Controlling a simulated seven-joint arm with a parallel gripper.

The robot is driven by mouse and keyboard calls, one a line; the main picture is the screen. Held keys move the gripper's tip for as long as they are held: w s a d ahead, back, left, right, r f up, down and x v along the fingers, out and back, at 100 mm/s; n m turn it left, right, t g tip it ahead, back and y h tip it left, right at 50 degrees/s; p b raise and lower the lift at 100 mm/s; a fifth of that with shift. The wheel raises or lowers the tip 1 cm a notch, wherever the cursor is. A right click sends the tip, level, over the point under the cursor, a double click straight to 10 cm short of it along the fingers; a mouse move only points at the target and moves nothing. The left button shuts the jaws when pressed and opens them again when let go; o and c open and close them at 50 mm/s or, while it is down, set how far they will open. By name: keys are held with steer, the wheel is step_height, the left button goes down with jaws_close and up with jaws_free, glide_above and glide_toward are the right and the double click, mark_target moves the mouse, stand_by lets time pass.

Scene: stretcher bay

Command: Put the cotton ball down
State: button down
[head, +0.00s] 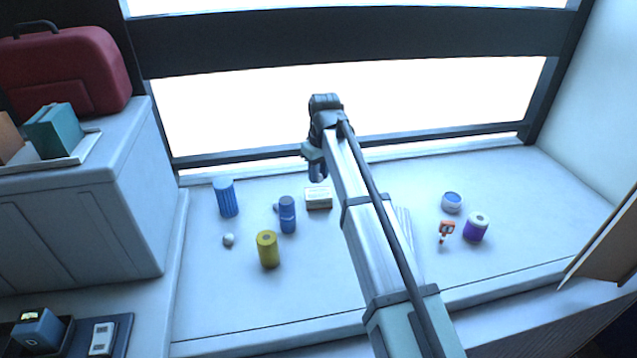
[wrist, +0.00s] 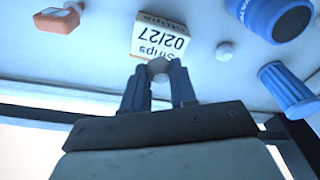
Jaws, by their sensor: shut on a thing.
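My gripper (head: 316,172) is over the back part of the white counter, near the window side. In the wrist view its two dark blue fingers (wrist: 159,80) are shut on a small pale round thing, the cotton ball (wrist: 158,67). The ball shows at the fingertips, in front of the strips box (wrist: 159,35) marked "Strips 02/27". I cannot tell the ball's exact height above the counter (head: 320,290). In the head view the ball is hidden. The strips box also shows in the head view (head: 318,198), just below the gripper.
Left of the box are a blue bottle (head: 287,215), a blue ribbed cylinder (head: 226,198), a yellow cylinder (head: 268,250) and a small white ball (head: 228,240). To the right are an orange-and-white item (head: 446,230), a round tub (head: 452,203) and a purple-and-white cylinder (head: 476,228). The front counter is clear.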

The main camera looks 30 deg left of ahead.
mark_target(319, 182)
steer(key=shift+f, duration=1.8)
steer(key=c, duration=0.9)
jaws_free()
steer(key=shift+f, duration=0.1)
step_height(319, 182, up, 12)
steer(key=d, duration=0.1)
steer(key=shift+s+d, duration=0.15)
steer(key=shift+s, duration=0.1)
